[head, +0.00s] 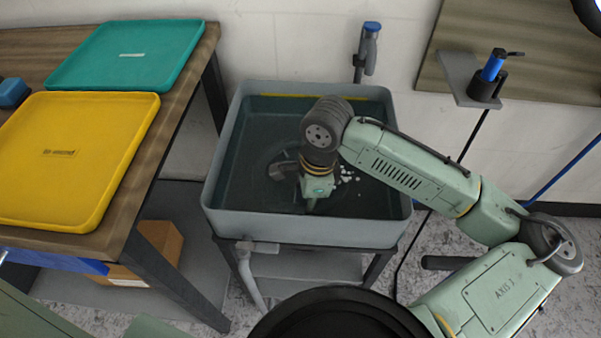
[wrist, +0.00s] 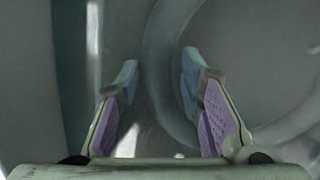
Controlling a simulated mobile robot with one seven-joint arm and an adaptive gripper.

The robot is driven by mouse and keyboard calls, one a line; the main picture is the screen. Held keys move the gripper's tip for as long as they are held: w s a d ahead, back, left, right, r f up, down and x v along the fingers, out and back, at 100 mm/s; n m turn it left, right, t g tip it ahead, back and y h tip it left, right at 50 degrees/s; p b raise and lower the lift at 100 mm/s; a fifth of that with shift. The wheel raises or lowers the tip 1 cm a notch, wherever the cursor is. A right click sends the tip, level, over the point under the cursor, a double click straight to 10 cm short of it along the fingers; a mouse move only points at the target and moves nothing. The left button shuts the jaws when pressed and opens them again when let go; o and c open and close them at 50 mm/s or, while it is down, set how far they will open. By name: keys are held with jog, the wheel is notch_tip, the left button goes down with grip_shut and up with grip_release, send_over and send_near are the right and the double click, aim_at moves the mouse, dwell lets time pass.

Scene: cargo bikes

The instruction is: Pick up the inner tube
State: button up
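The inner tube (wrist: 155,88) shows in the wrist view as a dim grey curved band under water. Its left side runs between the fingers of my gripper (wrist: 159,72), and it curves away to the right behind the right finger. The two fingers, with purple pads, are apart. I cannot tell whether either finger touches the tube. In the head view my gripper (head: 308,192) points down into the grey water tub (head: 300,231). Only a faint round outline of the tube shows there, partly hidden by my arm.
White bits (head: 347,174) lie in the tub right of my gripper. The tub's raised walls surround it. At left, a wooden bench holds a yellow tray (head: 75,160) and a green tray (head: 125,55). A blue-handled tool (head: 494,65) stands in a holder at right.

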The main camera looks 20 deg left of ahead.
grip_shut()
